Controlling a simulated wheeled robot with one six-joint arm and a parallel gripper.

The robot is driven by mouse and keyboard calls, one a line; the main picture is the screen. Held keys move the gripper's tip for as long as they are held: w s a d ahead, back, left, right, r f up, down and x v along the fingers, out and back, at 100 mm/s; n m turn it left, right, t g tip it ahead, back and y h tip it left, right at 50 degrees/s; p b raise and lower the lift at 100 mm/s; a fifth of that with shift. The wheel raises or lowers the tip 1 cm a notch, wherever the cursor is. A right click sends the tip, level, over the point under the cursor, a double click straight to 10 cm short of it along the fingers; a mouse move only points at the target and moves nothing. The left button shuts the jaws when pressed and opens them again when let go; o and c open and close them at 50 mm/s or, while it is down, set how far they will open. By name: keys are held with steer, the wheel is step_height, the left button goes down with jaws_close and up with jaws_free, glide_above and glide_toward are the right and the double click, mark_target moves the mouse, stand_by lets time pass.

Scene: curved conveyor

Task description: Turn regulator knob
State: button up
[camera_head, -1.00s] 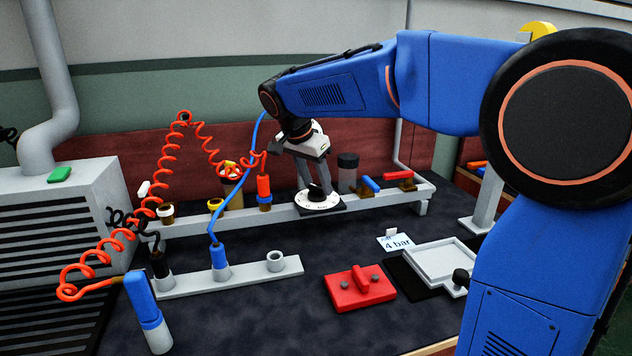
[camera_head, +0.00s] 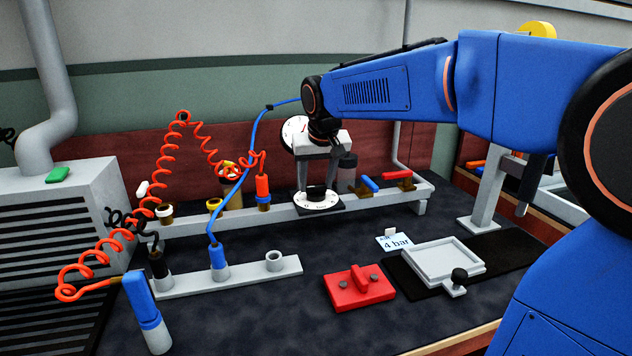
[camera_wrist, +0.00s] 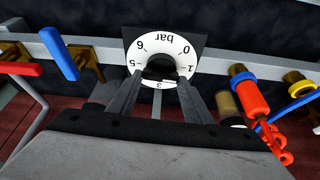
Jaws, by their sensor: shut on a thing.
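The regulator knob (camera_head: 316,192) is black and stands on a white round dial (camera_head: 314,204) on the back rail. In the wrist view the knob (camera_wrist: 160,68) sits at the middle of the dial (camera_wrist: 134,53), where "bar", 0, 1, 3, 5 and 6 can be read; other marks are partly hidden. My gripper (camera_head: 317,188) points down from above with one finger on each side of the knob, and it is shut on it. A card (camera_head: 396,243) on the table reads "4 bar". A white round gauge (camera_head: 292,130) is partly hidden behind my wrist.
A coiled red hose (camera_head: 168,150) and a blue hose (camera_head: 237,180) run left of my gripper. A dark cylinder (camera_head: 347,168) and blue (camera_head: 370,183) and red (camera_head: 398,175) levers stand close on the right. A red block (camera_head: 360,288) lies in front.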

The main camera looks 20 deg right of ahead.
steer(key=n+y, duration=0.1)
steer(key=n, duration=0.2)
steer(key=n+y, duration=0.1)
steer(key=n, duration=0.3)
steer(key=shift+d+g+y, duration=0.2)
steer(key=shift+g+y, duration=0.2)
steer(key=n+g, duration=0.1)
steer(key=n, duration=0.2)
steer(key=n+g+y, duration=0.1)
steer(key=n, duration=0.2)
steer(key=shift+w+n, duration=0.15)
steer(key=shift+n, duration=0.15)
steer(key=o, duration=1.1)
steer(key=shift+d, duration=0.1)
steer(key=shift+c, duration=0.2)
steer(key=shift+r, duration=0.1)
steer(key=v, duration=1.7)
steer(key=shift+d, duration=0.45)
